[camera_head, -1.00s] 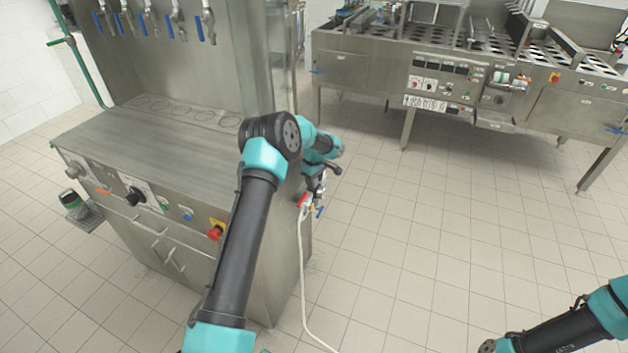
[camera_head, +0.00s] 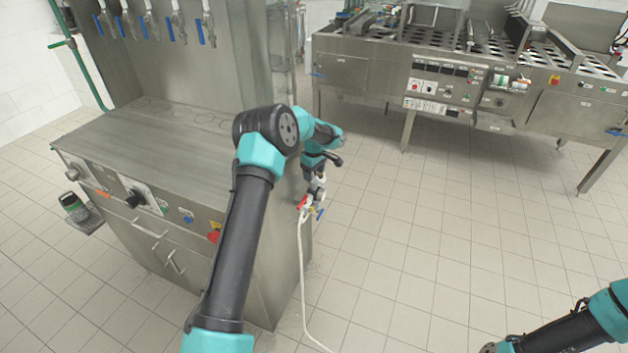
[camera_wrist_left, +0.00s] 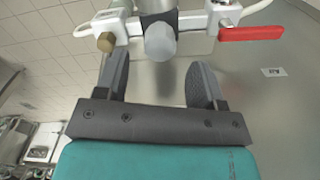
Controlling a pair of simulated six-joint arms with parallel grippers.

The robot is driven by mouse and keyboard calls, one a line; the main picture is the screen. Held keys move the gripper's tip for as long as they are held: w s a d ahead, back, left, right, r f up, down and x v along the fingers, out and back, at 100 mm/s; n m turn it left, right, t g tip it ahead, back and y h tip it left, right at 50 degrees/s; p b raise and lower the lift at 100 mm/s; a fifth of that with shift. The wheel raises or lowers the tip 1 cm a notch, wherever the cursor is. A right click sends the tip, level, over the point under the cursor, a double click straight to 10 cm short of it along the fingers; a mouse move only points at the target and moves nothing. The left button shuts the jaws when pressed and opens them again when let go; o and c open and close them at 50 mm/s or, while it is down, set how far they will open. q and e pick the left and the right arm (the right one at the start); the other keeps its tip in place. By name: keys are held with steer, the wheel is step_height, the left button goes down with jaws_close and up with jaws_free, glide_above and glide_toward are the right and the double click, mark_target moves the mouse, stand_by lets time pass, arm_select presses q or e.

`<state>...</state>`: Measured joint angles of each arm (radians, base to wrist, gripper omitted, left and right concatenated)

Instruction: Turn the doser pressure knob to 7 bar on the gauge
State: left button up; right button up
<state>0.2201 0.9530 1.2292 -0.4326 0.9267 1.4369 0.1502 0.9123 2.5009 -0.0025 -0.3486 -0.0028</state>
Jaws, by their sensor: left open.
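A light grey round knob (camera_wrist_left: 161,41) shows end-on at the top middle of the left wrist view, on white air fittings. My left gripper (camera_wrist_left: 160,62) is open, its fingers apart on either side of the knob and just below it; I cannot tell whether they touch it. In the head view the valve assembly (camera_head: 311,205) sits at the machine's right side, with my left wrist just above it. No gauge face or reading can be made out. My right gripper is not in view; only part of that arm shows.
A red lever (camera_wrist_left: 250,33) and a brass fitting (camera_wrist_left: 106,42) flank the knob. A white hose (camera_head: 301,262) hangs from the valve assembly to the floor. The steel machine (camera_head: 120,138) stands close on the left. Open tiled floor (camera_head: 410,220) lies to the right.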

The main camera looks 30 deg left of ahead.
mark_target(314, 180)
arm_select(q)
step_height(314, 180, up, 12)
steer(key=shift+r, duration=0.2)
stand_by(0.5)
steer(key=s+d+f+m+h, duration=0.2)
steer(key=s+d+f+m, duration=0.2)
steer(key=s+d+f, duration=0.45)
steer(key=s+d+f+m+h, duration=0.1)
steer(key=s+d+f+m, duration=0.4)
steer(key=f, duration=0.7)
steer(key=s+d+f+m, duration=0.1)
steer(key=s+d+f, duration=0.1)
steer(key=s, duration=0.6)
steer(key=s+d+f+m, duration=0.1)
steer(key=s+d, duration=0.3)
steer(key=s, duration=0.4)
steer(key=s+d+f+m, duration=0.2)
steer(key=s+d+m, duration=0.1)
steer(key=s, duration=0.5)
steer(key=shift+s+f+t+h, duration=0.35)
steer(key=shift+s+t+h, duration=0.05)
